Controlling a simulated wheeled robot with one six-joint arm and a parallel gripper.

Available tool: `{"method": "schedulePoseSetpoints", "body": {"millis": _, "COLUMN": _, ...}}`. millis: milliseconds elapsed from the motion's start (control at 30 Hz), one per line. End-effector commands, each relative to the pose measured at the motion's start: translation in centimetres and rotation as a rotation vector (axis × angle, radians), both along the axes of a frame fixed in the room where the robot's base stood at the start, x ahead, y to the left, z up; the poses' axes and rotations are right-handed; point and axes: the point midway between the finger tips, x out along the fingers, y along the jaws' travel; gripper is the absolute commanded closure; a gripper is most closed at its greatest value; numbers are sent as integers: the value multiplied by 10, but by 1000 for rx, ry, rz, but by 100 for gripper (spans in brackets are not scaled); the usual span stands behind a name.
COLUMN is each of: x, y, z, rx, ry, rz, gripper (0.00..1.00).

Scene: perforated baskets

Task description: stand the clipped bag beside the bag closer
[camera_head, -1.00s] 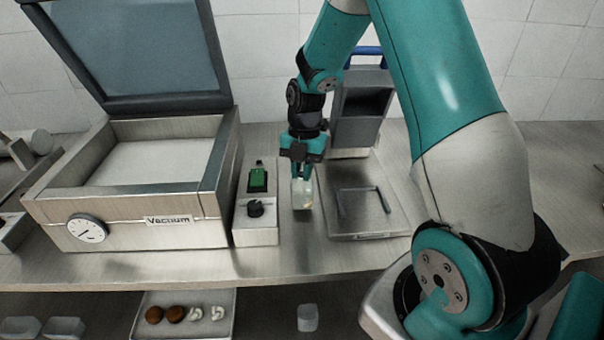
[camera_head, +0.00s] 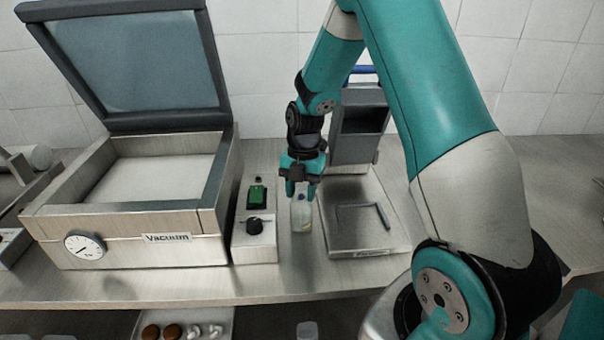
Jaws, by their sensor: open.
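The clipped bag (camera_head: 301,215) is a small, pale, translucent bag with a blue clip at its top. It stands upright on the steel counter, just left of the metal tray at the foot of a grey machine with a blue handle (camera_head: 358,125), which looks like the bag closer. My gripper (camera_head: 301,193) points down with its fingers apart, just above the bag and around the level of its clip. It does not grip the bag. My arm hides part of the grey machine.
A vacuum machine (camera_head: 130,245) with its lid up fills the left of the counter. A control box (camera_head: 254,241) with a black knob and green part stands close left of the bag. The tray (camera_head: 367,253) is close on the right. A lower shelf tray (camera_head: 215,314) holds small items.

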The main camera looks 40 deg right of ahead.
Motion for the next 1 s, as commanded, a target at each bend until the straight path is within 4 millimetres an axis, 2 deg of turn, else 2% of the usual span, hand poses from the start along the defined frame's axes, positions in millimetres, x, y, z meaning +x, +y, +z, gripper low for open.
{"method": "schedulePoseSetpoints", "body": {"millis": 400, "x": 8, "y": -11, "z": 83, "rx": -2, "ry": -7, "rz": -1, "gripper": 58}}
{"method": "schedulePoseSetpoints", "body": {"millis": 500, "x": 9, "y": -13, "z": 98, "rx": -1, "ry": -6, "rz": -1, "gripper": 58}}
{"method": "schedulePoseSetpoints", "body": {"millis": 667, "x": 9, "y": -12, "z": 112, "rx": -1, "ry": -3, "rz": -8, "gripper": 58}}
{"method": "schedulePoseSetpoints", "body": {"millis": 767, "x": 5, "y": -1, "z": 119, "rx": -1, "ry": -3, "rz": -53, "gripper": 58}}
{"method": "schedulePoseSetpoints", "body": {"millis": 833, "x": -1, "y": 16, "z": 125, "rx": -1, "ry": -6, "rz": -121, "gripper": 58}}
{"method": "schedulePoseSetpoints", "body": {"millis": 967, "x": -24, "y": 64, "z": 141, "rx": 7, "ry": -4, "rz": -336, "gripper": 58}}
{"method": "schedulePoseSetpoints", "body": {"millis": 1000, "x": -35, "y": 81, "z": 146, "rx": 15, "ry": 0, "rz": -419, "gripper": 58}}
